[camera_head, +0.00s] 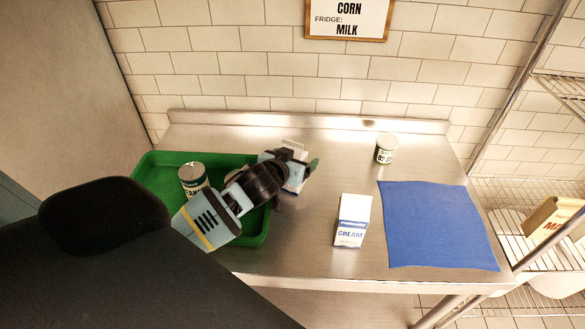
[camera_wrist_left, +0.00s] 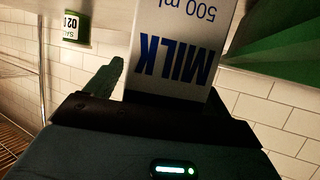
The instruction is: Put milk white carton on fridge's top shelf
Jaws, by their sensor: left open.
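The white milk carton (camera_head: 297,148) stands at the right edge of the green tray, mostly hidden behind my left gripper in the head view. In the left wrist view the milk carton (camera_wrist_left: 175,60) is close in front of the palm, with blue MILK and 500 ml print upside down. My left gripper (camera_head: 293,168) is open at the carton. One green finger (camera_wrist_left: 106,80) shows left of the carton, with a visible gap; the other finger is not clearly seen. My right gripper is not in view. No fridge shelf can be made out for certain.
A green tray (camera_head: 154,169) holds a can (camera_head: 193,179). A cream carton (camera_head: 352,222), a small tin (camera_head: 386,148) and a blue mat (camera_head: 437,225) are on the steel counter (camera_head: 330,150). Wire shelves (camera_head: 515,190) stand right.

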